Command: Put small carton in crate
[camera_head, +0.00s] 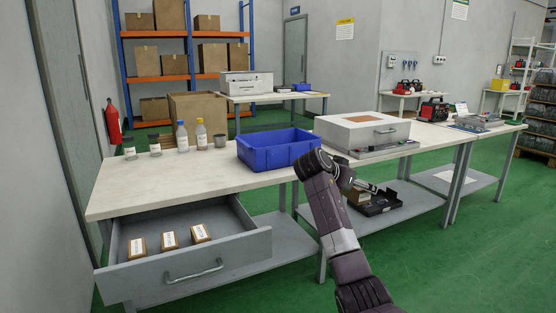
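Several small brown cartons with white labels lie in the open drawer (255,247) under the table: a left carton (137,247), a middle carton (170,239) and a right carton (201,233). A blue crate (284,157) stands on the tabletop near its front edge; the part of its inside that shows looks empty. My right arm rises from the lower right. My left gripper is out of view.
Jars (155,146) and bottles (182,137) stand at the table's back left. A white box (361,131) sits right of the crate. A black case (382,203) lies on the lower shelf.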

